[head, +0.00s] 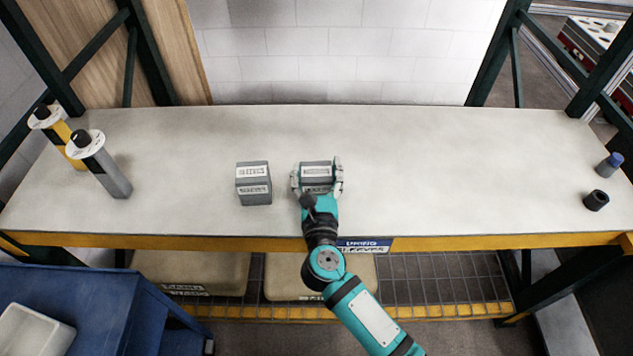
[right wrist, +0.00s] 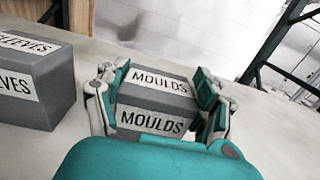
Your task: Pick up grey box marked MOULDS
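The grey box marked MOULDS (head: 317,170) is on the table in the head view, its white labels on top and front. In the right wrist view the MOULDS box (right wrist: 155,104) fills the space between the fingers, with both labels readable. My right gripper (head: 317,178) has one finger along each side of it, and the pads appear to press on both sides. It also shows in the right wrist view (right wrist: 160,105). I cannot tell whether the box is clear of the table. My left gripper is not in view.
A similar grey box marked SLEEVES (head: 253,186) stands just left, with a narrow gap; it also shows in the right wrist view (right wrist: 35,82). Small dark parts (head: 596,200) lie far right. The table (head: 450,170) between is clear.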

